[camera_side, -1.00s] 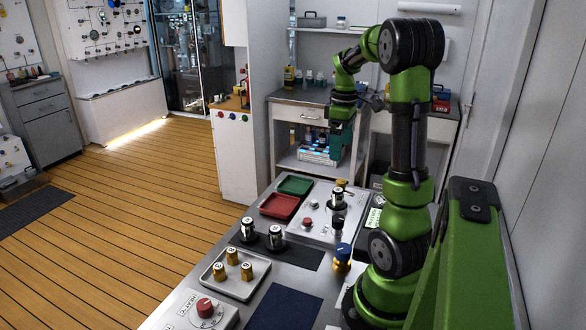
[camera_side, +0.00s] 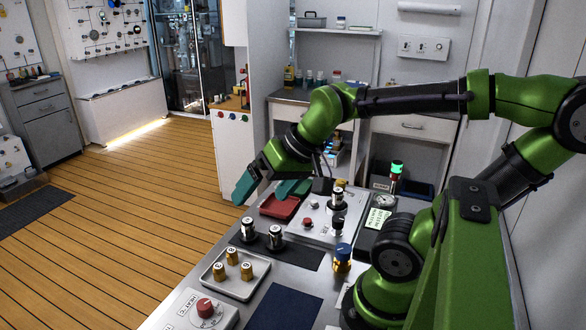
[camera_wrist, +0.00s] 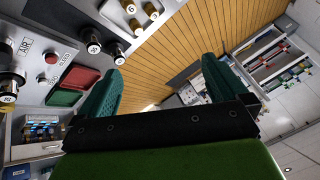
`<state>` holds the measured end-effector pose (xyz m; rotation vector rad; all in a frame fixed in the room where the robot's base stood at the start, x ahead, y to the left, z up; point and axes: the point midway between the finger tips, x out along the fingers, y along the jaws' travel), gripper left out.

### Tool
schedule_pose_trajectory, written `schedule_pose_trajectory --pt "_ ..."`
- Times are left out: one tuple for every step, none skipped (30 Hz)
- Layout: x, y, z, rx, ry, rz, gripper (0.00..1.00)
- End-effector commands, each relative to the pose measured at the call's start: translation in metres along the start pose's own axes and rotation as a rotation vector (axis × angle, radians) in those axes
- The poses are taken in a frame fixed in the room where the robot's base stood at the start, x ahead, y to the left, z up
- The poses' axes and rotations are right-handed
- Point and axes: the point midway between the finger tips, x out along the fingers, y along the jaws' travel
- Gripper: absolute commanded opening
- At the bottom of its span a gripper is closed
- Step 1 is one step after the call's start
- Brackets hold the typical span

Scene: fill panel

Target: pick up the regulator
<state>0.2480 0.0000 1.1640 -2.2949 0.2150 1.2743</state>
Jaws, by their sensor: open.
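A brass piece with a blue knob (camera_side: 342,258), which looks like the regulator, stands upright on the bench right of the dark mat in the side view. I cannot make it out in the wrist view. My gripper (camera_side: 268,190) is open and empty, with two teal fingers, tilted down over the bench's far left edge. It is up and left of the blue-knobbed piece, well apart from it. In the wrist view my gripper (camera_wrist: 160,70) has its fingers wide apart, with wooden floor between them.
A red tray (camera_side: 277,207) lies under my gripper. Two silver cylinders (camera_side: 275,238) and a metal tray (camera_side: 216,276) with brass fittings stand nearer. A grey panel (camera_side: 310,226) carries a red button and upright fittings. A dark blue mat (camera_side: 285,308) is bare.

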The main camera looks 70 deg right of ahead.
Motion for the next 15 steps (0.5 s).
schedule_pose_trajectory --pt "-0.004 -0.011 0.011 -0.047 0.006 -0.031 1.0" --pt "-0.006 -0.015 0.015 -0.068 0.008 -0.043 1.0" --pt "-0.008 -0.02 0.019 -0.092 0.011 -0.058 1.0" --pt "-0.01 -0.023 0.02 -0.105 0.016 -0.067 0.95" --pt "-0.012 -0.026 0.021 -0.114 0.018 -0.074 0.91" --pt "-0.012 -0.027 0.022 -0.12 0.018 -0.078 0.85" --pt "-0.012 -0.028 0.022 -0.123 0.017 -0.08 0.8" --pt "-0.012 -0.028 0.022 -0.124 0.016 -0.08 0.76" --pt "-0.012 -0.028 0.022 -0.124 0.015 -0.08 0.69" --pt "-0.012 -0.028 0.022 -0.124 0.015 -0.079 0.65" --pt "-0.012 -0.028 0.022 -0.123 0.015 -0.079 0.65" --pt "-0.012 -0.028 0.022 -0.123 0.015 -0.079 0.65" --pt "-0.012 -0.028 0.022 -0.123 0.015 -0.079 0.65" --pt "-0.012 -0.028 0.021 -0.123 0.015 -0.078 0.65" --pt "-0.012 -0.028 0.021 -0.123 0.015 -0.078 0.65"
